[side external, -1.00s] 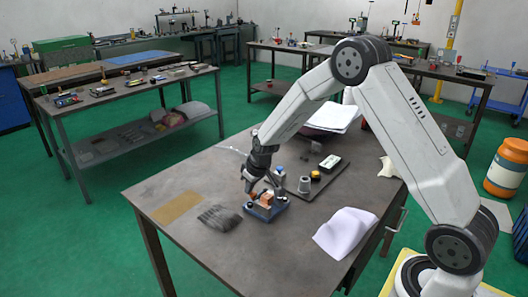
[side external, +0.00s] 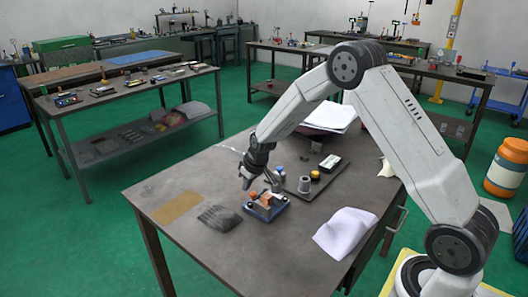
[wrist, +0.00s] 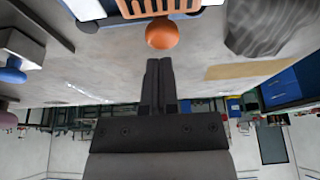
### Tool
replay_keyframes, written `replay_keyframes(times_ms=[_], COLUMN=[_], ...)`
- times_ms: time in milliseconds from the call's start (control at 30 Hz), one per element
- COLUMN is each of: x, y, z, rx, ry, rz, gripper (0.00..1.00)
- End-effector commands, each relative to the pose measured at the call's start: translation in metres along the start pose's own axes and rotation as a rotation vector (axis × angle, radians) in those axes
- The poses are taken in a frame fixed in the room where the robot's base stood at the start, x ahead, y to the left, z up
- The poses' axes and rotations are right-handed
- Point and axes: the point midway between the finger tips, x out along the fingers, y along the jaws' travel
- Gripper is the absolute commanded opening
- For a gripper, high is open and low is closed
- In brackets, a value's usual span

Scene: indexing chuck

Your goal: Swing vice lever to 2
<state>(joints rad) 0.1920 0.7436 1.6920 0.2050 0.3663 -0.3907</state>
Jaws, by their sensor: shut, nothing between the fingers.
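The vice (side external: 264,208) has a blue base and an orange block, and stands on the near part of the dark table. In the wrist view an orange ball knob (wrist: 162,34), which looks like the lever's end, hangs by the slotted orange part (wrist: 150,8) at the top edge. My gripper (wrist: 160,62) is shut and empty, with its fingertips just short of the ball and apart from it in the picture. In the side view my gripper (side external: 260,181) is just above the vice. The lever's shaft and any number marks cannot be made out.
Behind the vice a dark board (side external: 322,176) carries several small parts, including a grey cylinder (side external: 304,185) and a yellow-topped piece (side external: 315,175). A white cloth (side external: 345,232) lies right.

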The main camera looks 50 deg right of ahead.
Motion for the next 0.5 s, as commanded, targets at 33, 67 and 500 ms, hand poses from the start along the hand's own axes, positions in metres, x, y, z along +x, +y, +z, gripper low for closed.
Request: replay_keyframes(times_ms=[33, 67, 500], x=[0.0, 0.0, 0.003], y=[0.0, 0.0, -0.004], z=[0.0, 0.0, -0.023], rx=[0.0, 0.0, -0.001], ry=[0.0, 0.0, 0.0], rz=[0.0, 0.0, -0.001], gripper=[0.0, 0.0, 0.0])
